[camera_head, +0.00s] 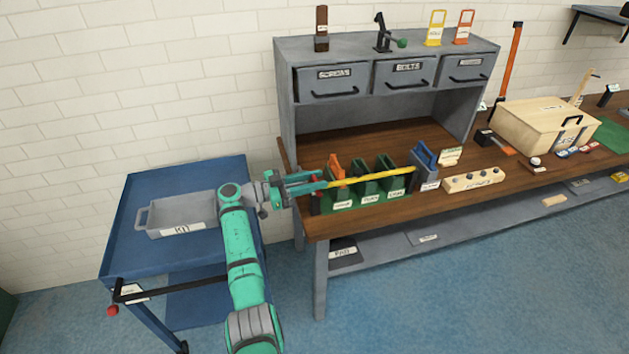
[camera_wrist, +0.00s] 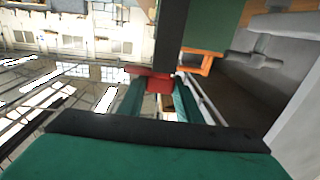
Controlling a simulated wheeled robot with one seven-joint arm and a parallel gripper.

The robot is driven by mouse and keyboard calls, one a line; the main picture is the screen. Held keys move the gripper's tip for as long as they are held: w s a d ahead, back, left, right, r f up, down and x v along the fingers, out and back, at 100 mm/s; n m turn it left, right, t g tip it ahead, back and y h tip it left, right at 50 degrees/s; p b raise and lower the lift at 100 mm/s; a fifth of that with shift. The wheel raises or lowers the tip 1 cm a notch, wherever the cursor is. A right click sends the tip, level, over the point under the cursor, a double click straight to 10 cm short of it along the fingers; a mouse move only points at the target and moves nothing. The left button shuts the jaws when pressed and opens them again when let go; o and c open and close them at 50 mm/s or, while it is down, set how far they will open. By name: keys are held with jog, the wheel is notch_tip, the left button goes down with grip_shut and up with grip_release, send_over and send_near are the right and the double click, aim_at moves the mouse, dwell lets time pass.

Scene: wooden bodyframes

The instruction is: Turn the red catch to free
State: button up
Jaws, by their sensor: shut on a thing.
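The red catch (camera_wrist: 158,83) shows between my fingertips in the wrist view. My gripper (camera_wrist: 153,84) is shut on it, and the two green fingers reach it from either side. In the head view my gripper (camera_head: 322,181) is at the left end of a yellow bar (camera_head: 372,177), by a dark post at the bench's left end. The bar runs across the front of a row of labelled green holders (camera_head: 364,190). The fingers largely hide the catch in the head view, and I cannot tell its angle there.
An orange-handled tool (camera_head: 336,166) stands close by in the row, and a blue holder (camera_head: 425,168) is at its right end. A blue cart (camera_head: 130,240) with a grey kit tray (camera_head: 153,217) is at the left. A drawer cabinet (camera_head: 287,100) rises behind the holders.

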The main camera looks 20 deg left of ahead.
jog(key=shift+d+f+m+g+h, duration=0.1)
jog(key=shift+d+m+g+h, duration=0.15)
jog(key=shift+m+g, duration=0.2)
dwell(0.3)
jog(key=o, duration=1)
jog(key=shift+o, duration=0.2)
jog(key=shift+a, duration=0.1)
jog(key=v, duration=1)
jog(key=shift+s+a, duration=0.2)
jog(key=shift+a, duration=0.2)
jog(key=shift+w, duration=0.1)
